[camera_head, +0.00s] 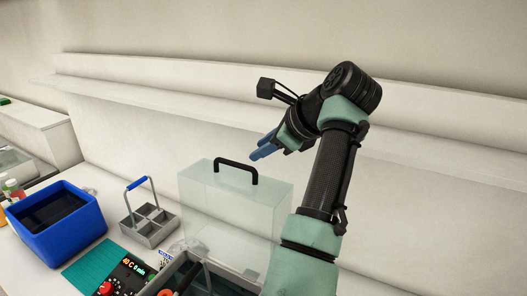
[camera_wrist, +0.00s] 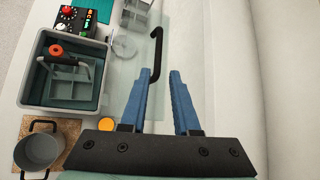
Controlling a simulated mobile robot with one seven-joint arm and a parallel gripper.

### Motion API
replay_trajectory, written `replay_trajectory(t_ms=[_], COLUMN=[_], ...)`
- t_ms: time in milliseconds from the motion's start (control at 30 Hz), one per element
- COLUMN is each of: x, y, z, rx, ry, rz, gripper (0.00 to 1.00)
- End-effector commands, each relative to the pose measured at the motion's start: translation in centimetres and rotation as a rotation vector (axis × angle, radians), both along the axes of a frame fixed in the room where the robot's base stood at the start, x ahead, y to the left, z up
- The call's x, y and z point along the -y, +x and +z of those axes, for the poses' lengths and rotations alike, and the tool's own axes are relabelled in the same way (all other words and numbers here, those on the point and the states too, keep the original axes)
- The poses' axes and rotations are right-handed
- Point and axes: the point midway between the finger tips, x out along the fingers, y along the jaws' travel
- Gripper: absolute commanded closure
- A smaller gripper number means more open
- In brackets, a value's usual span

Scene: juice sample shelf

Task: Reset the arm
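My arm reaches up over the counter at the right of the head view, and my gripper (camera_head: 264,148) hangs above and right of the black handle (camera_head: 237,164) of a clear box (camera_head: 225,205). In the wrist view my gripper (camera_wrist: 159,80) has its two blue fingers spread apart with nothing held between them. The handle (camera_wrist: 157,50) shows beyond the fingertips in that view. Whether a fingertip touches it is hard to tell there, but the head view shows a small gap.
A blue bin (camera_head: 92,236), a grey divided caddy (camera_head: 160,233) and a heater with a red knob (camera_head: 120,275) stand left. The wrist view shows a grey tub (camera_wrist: 32,98) holding a rack, a pot (camera_wrist: 38,152) and an orange disc (camera_wrist: 106,124). A wall ledge (camera_head: 200,103) runs behind.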

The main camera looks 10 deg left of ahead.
Motion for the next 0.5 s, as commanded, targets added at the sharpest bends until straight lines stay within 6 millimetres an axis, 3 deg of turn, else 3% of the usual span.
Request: replay_trajectory(t_ms=[333, 500], x=[0.1, 2.2], y=[0.0, 1.1], z=[0.1, 0.6], rx=[0.001, 0.208], ry=[0.000, -0.127], rz=[-0.001, -0.007], gripper=[0.70, 0.70])
